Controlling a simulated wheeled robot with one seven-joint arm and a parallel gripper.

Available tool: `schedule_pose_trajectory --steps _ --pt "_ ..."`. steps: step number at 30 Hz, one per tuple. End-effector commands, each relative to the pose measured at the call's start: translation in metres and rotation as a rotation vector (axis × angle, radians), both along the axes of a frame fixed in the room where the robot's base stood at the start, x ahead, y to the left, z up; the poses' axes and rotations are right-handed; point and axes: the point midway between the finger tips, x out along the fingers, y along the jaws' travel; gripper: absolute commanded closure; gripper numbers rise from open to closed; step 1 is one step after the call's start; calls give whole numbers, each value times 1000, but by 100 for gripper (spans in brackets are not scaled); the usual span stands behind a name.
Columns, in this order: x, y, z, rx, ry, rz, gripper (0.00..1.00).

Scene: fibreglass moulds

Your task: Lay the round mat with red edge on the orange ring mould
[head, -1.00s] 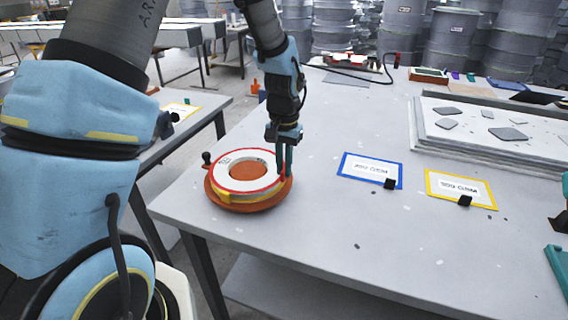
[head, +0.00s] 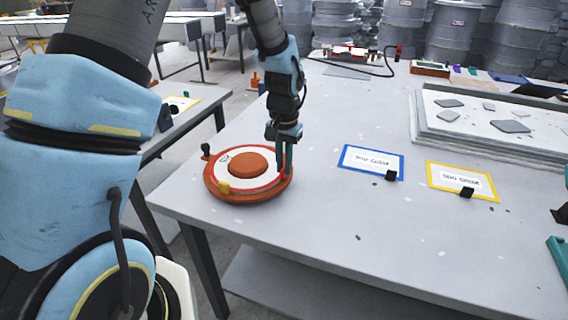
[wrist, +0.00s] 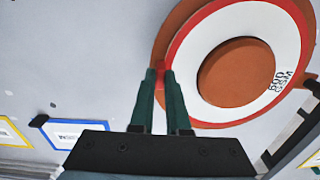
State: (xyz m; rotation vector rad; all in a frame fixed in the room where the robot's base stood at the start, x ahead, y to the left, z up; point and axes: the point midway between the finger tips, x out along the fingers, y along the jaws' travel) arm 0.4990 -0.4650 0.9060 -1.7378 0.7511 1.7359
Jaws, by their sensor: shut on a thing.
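The round white mat with a red edge (head: 267,180) lies around the raised centre of the orange ring mould (head: 246,199), near the table's left front corner. In the wrist view the mat (wrist: 200,50) encircles the orange centre boss, and the mould's rim (wrist: 168,38) shows outside it. My gripper (head: 284,172) is at the mat's right side. In the wrist view its green fingers (wrist: 160,75) are shut on a small red tab at the mat's edge. A yellow tab (head: 223,188) shows at the mat's front left.
A blue-framed card (head: 371,162) and a yellow-framed card (head: 461,181) lie to the right, each with a black clip. A stacked white board with grey pieces (head: 490,118) is farther right. The table (head: 330,220) is clear around the mould's right and front.

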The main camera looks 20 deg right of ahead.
Motion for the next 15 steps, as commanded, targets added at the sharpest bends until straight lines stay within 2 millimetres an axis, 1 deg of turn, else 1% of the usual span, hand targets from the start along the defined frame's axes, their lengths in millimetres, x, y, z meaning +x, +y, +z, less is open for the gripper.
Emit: schedule_pose_trajectory --steps 11,12,15 --pt "0 0 -2 0 0 0 100" --pt "0 0 -2 0 0 0 85" --pt "0 0 -2 0 0 0 74"
